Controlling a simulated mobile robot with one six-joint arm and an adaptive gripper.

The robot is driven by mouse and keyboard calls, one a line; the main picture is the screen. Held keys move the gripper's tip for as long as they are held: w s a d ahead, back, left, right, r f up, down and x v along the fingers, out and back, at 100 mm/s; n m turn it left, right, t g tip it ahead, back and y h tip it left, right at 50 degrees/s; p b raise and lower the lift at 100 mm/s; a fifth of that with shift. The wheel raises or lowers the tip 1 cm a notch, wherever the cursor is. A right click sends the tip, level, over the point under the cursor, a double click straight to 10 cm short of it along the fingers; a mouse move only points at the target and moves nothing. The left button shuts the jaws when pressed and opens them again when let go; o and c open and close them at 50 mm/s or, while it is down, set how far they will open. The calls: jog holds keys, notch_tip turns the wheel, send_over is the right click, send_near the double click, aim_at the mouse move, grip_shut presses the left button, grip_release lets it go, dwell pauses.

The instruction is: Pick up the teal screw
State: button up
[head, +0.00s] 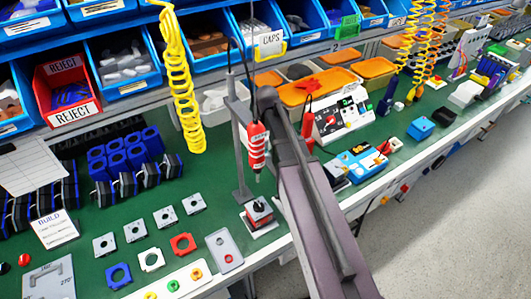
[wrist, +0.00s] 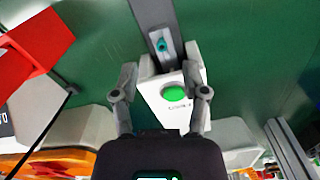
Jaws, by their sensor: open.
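The teal screw (wrist: 161,45) shows in the wrist view as a small teal head in a light grey slotted piece, at the end of a dark grey bar. It sits just above the white box with a green button (wrist: 174,93) in the picture. My gripper (wrist: 160,72) is open, with one finger on each side of the white box in the picture. Nothing is held between the fingers. The screw lies a little beyond the fingertips in the picture; the height gap cannot be told. I cannot make out the screw or the fingers in the head view.
A red screwdriver (head: 257,146) hangs beside my arm near a grey post (head: 238,150). A red and black switch part (head: 260,212) stands below it. A red object (wrist: 35,50) is at the left of the wrist view. Blue bins (head: 125,62) line the back.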

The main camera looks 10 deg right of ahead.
aim_at(266, 150)
jog(key=shift+f, duration=0.1)
jog(key=shift+w+a+f+b, duration=0.1)
jog(key=shift+w+f+b, duration=0.05)
jog(key=shift+f+b, duration=2.45)
jog(key=shift+r, duration=0.1)
grip_shut()
